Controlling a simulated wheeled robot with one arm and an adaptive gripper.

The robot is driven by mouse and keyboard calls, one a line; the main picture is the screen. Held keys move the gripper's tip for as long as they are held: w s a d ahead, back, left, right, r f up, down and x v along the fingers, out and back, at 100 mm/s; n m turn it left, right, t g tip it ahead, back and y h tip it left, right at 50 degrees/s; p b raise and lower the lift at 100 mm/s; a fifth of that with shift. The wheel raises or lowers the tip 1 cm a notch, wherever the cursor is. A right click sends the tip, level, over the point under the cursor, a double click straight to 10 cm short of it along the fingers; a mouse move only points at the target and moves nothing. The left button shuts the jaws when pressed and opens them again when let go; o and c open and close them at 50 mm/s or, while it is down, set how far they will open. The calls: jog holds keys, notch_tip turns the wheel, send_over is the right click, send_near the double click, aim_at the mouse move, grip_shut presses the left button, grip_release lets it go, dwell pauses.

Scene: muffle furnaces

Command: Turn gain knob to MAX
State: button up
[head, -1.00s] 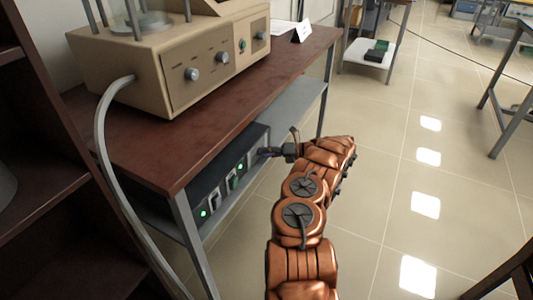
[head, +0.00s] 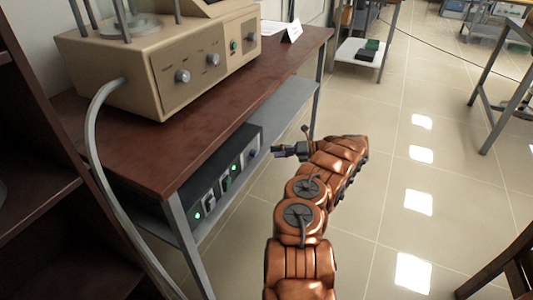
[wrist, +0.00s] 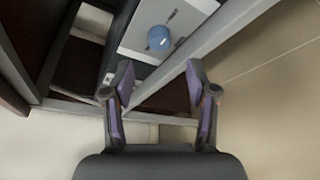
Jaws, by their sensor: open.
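A dark control box (head: 217,192) sits on the lower shelf under the wooden tabletop. Its front carries green lights, switches and a round blue knob (head: 253,152) near the right end. In the wrist view the blue knob (wrist: 159,38) shows on a pale panel, beyond and between my fingertips. I cannot read any label, so I cannot confirm which knob is gain. My gripper (head: 277,152) is open and empty, just right of the blue knob and apart from it. Both fingers (wrist: 159,80) show in the wrist view, with nothing between them.
A beige machine (head: 165,93) with several grey knobs stands on the tabletop (head: 180,140). A grey hose (head: 92,135) hangs at the left. The grey shelf edge and table leg (head: 188,245) flank the box.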

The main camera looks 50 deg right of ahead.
jog(key=shift+v, duration=2.15)
